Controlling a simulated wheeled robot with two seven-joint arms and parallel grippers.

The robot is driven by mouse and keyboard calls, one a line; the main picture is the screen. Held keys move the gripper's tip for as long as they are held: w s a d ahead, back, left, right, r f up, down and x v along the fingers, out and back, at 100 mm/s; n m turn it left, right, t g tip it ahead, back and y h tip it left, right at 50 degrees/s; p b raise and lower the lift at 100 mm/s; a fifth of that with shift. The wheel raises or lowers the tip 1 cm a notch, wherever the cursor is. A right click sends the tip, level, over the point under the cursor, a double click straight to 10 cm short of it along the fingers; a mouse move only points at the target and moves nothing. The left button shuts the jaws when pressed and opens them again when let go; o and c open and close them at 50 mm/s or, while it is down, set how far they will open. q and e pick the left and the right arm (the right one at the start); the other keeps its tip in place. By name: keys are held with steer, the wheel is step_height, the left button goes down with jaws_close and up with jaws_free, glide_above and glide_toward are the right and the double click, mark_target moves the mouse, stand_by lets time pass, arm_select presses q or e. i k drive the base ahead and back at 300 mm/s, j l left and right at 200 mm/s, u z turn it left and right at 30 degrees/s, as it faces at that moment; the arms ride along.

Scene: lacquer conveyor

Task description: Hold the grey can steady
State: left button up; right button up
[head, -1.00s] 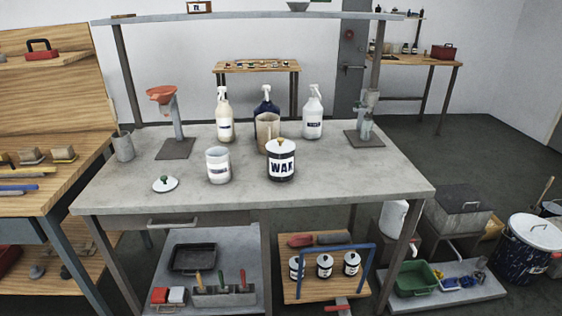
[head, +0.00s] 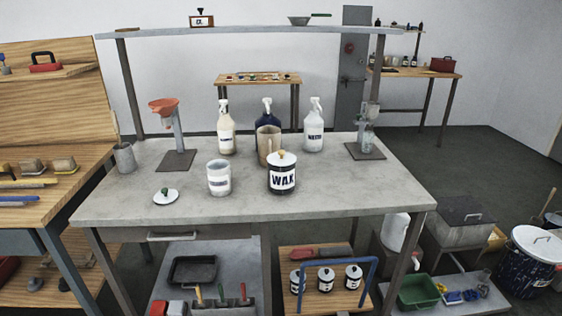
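A pale grey open can (head: 219,180) with a dark label stands upright on the grey table (head: 340,198), left of the white can marked WAX (head: 282,174). The WAX can has its lid on, with a yellow knob. A loose white lid (head: 166,197) with a green knob lies on the table to the left of the open can. A smaller plain grey cup (head: 124,157) stands near the table's left edge. Neither of my grippers shows in the head view, and nothing touches the cans.
Behind the cans stand a tan jug (head: 268,143) and several spray bottles, one white (head: 314,128). An orange funnel on a stand (head: 166,112) is at the left, and another stand (head: 365,148) at the right. A shelf (head: 250,33) spans above. The table's front right is clear.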

mark_target(281, 158)
steer(key=i+l+u, duration=0.2)
steer(key=i+l, duration=0.2)
steer(key=l, duration=0.2)
steer(key=i+l+u, duration=0.15)
steer(key=l, duration=0.15)
steer(key=i+l+u, duration=0.1)
steer(key=l, duration=0.25)
steer(key=i, duration=0.05)
